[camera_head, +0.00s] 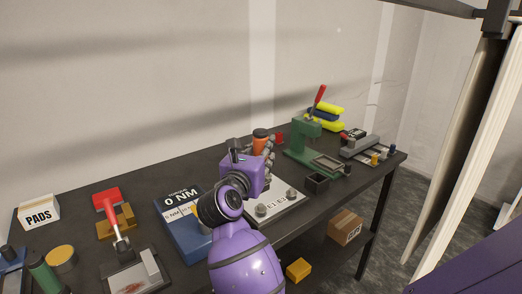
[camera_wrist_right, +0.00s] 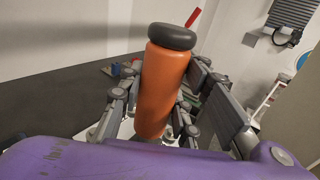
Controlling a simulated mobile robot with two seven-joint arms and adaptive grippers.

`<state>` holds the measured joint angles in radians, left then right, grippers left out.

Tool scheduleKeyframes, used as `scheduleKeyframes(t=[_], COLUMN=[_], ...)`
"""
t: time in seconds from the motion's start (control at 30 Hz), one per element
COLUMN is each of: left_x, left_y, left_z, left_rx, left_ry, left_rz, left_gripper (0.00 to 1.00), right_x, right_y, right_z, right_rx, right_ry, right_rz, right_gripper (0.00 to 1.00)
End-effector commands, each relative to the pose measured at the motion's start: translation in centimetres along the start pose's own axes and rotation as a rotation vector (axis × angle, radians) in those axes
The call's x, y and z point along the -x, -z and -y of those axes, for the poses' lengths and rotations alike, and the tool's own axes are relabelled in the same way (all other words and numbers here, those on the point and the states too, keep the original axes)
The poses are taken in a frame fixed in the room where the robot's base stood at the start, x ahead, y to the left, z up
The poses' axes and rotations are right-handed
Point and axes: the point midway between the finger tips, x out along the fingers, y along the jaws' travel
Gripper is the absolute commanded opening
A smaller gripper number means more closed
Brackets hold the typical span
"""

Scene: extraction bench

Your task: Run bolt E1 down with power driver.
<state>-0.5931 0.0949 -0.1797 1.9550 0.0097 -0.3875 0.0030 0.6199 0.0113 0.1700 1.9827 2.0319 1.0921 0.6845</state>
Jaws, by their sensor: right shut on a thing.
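The power driver, an orange cylinder with a dark cap (camera_head: 260,134), stands roughly upright at the middle of the bench. In the right wrist view the driver (camera_wrist_right: 163,90) fills the space between my right gripper's fingers. My right gripper (camera_head: 268,152) is shut on it, and its purple arm hides much of the area. A pale plate (camera_head: 285,206) marked with E labels lies just in front, with grey round bolt heads (camera_head: 261,210) on it. The driver's lower end is hidden, so I cannot tell whether it touches a bolt. My left gripper is not in view.
A blue torque unit (camera_head: 180,228) reading 0 NM stands left of my arm. A red-handled tool (camera_head: 117,235) and a PADS box (camera_head: 39,212) are at left.

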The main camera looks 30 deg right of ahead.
Motion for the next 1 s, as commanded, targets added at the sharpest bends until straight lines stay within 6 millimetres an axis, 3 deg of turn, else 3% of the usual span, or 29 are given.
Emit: scheduleKeyframes(t=[0.23,0.63,1.0], left_x=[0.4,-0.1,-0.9], left_y=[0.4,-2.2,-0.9], left_z=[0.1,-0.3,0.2], left_rx=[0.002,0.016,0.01], left_ry=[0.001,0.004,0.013], left_rz=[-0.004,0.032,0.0], left_gripper=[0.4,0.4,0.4], right_x=[0.2,0.1,0.2], right_y=[-0.5,3.3,5.4], right_z=[0.1,0.0,0.0], right_rx=[-0.005,0.003,-0.001], right_ry=[-0.004,-0.005,-0.005], right_rz=[0.0,-0.004,0.0], right_gripper=[0.05,0.05,0.05])
